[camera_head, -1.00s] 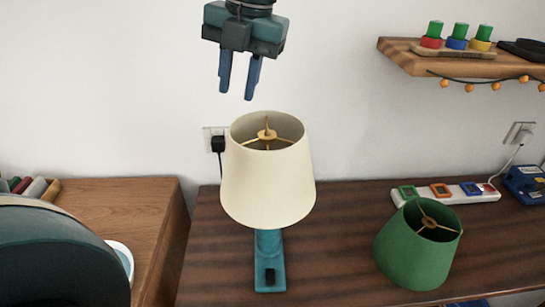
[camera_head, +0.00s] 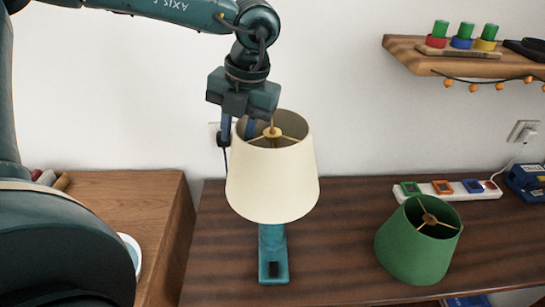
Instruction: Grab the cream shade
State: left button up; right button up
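The cream shade (camera_head: 272,184) sits upright on a teal lamp base (camera_head: 272,255) on the dark wooden table, its open top showing brass spokes. My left gripper (camera_head: 238,140) comes down from above at the shade's left rim. Its fingers are apart: one hangs outside the rim on the left, the other reaches inside the open top. The rim lies between them, and I see no clear contact. My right gripper is not in view.
A green shade (camera_head: 408,250) stands tilted on the table (camera_head: 335,235) to the right. A power strip (camera_head: 455,190) lies behind it. A wooden shelf (camera_head: 410,52) with colored pieces is at upper right. A lighter wooden cabinet (camera_head: 130,195) is at left.

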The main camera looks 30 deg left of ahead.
pick_arm(q)
jog(key=shift+c, duration=0.6)
grip_shut()
jog(key=shift+r, duration=0.1)
